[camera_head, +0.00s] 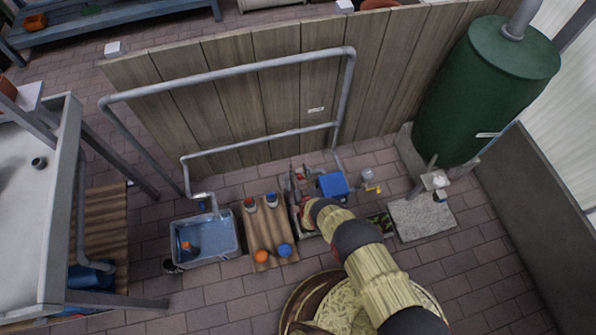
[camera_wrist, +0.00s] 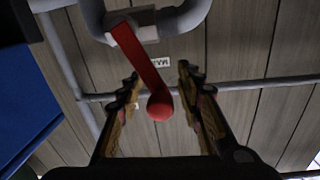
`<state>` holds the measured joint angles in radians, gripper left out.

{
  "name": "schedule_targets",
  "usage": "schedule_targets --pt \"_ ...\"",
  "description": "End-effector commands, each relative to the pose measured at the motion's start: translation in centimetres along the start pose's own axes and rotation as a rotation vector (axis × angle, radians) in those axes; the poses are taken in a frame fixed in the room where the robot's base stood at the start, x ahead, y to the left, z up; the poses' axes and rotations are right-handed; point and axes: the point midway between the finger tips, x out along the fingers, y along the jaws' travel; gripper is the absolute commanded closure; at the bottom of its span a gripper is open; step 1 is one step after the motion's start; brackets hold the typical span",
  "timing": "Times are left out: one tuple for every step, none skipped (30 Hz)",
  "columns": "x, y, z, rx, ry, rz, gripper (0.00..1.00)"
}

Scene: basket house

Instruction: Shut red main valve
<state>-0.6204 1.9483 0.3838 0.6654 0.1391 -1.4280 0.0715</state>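The red main valve is a red lever (camera_wrist: 140,58) with a round knob on its end, mounted on a grey pipe elbow in the wrist view. The lever slants down the picture, its knob between the two fingers of my gripper (camera_wrist: 158,76). The fingers are open, one on each side of the lever, with visible gaps; I cannot tell how deep the knob sits. A small white label, partly hidden by the lever, is on the wooden wall behind. In the head view, small red parts (camera_head: 297,174) show beside my gripper (camera_head: 302,204), mostly hidden by my arm.
A wooden wall (camera_head: 235,100) carries grey pipes (camera_head: 230,69). A blue box (camera_head: 333,186) stands right of my gripper. A plank bench (camera_head: 266,218) with bottles and an orange and a blue ball, and a water basin (camera_head: 182,258), are left. A green tank (camera_head: 475,95) stands right.

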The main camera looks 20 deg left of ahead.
Motion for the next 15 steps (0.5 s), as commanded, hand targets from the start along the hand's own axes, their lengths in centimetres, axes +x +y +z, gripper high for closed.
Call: schedule_targets --pt "0.00 0.00 -0.02 0.000 0.000 0.000 0.64" --pt "0.00 0.00 -0.03 0.000 0.000 0.000 0.64" --pt "0.00 0.00 -0.04 0.000 0.000 0.000 0.64" --pt "0.00 -0.01 -0.04 0.000 0.000 0.000 0.64" --pt "-0.01 0.00 -0.04 0.000 0.000 0.000 0.65" --pt "-0.01 -0.01 -0.03 0.000 0.000 0.000 0.67" --pt "-0.01 -0.01 -0.03 0.000 0.000 0.000 0.69" --pt "-0.02 -0.01 -0.03 0.000 0.000 0.000 0.71" --pt "-0.01 -0.01 -0.03 0.000 0.000 0.000 0.73" --pt "-0.02 -0.01 -0.03 0.000 0.000 0.000 0.75" --pt "-0.02 -0.01 -0.03 0.000 0.000 0.000 0.76" --pt "-0.03 -0.01 -0.02 0.000 0.000 0.000 0.79" --pt "-0.03 -0.01 -0.02 0.000 0.000 0.000 0.80" --pt "-0.03 -0.01 -0.02 0.000 0.000 0.000 0.82" --pt "-0.03 -0.01 -0.02 0.000 0.000 0.000 0.84"
